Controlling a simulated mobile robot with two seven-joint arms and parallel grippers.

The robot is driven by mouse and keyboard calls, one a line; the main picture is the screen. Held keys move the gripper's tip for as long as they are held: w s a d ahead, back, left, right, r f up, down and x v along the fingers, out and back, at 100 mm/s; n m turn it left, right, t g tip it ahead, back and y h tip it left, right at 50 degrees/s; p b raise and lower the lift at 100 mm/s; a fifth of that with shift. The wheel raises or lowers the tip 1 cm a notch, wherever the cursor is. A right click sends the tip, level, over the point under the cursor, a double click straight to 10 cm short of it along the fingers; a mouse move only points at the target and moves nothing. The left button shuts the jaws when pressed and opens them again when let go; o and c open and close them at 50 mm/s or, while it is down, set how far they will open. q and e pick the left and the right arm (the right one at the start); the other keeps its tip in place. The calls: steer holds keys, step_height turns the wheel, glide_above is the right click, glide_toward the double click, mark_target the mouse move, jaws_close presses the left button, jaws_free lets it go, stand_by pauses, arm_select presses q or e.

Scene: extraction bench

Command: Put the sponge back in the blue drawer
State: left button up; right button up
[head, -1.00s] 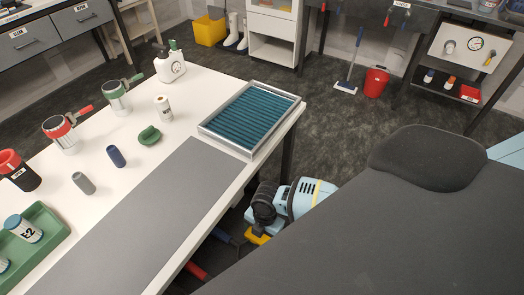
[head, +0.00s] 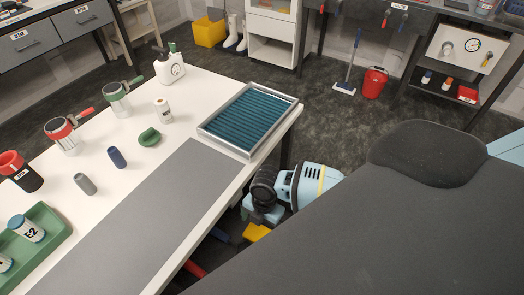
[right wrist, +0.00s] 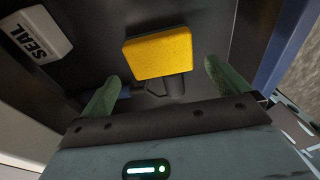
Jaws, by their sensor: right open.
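The yellow sponge (right wrist: 158,53) shows in the right wrist view on a dark surface, ahead of my right gripper (right wrist: 161,80). The green fingers of that gripper stand wide apart, one to each side of the sponge's lower part in the picture, with nothing held. In the head view the right gripper (head: 262,214) is low beside the white table's right edge, with a yellow piece (head: 257,232), likely the sponge, just below it. A blue wall or edge (right wrist: 278,45) runs at the right in the wrist view; I cannot tell if it is the blue drawer. My left gripper is not in view.
A pale box marked SEAL (right wrist: 38,36) lies left of the sponge. The white table (head: 185,95) carries mugs, a green tray (head: 58,240) and a framed teal ribbed panel (head: 206,130). A red bucket (head: 375,82) stands on the floor farther back.

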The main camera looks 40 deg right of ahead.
steer(key=shift+w+d+r+p, duration=0.1)
steer(key=shift+d+r+p, duration=0.05)
steer(key=shift+r, duration=1.25)
steer(key=shift+d+r+p, duration=0.15)
steer(key=shift+r, duration=1.2)
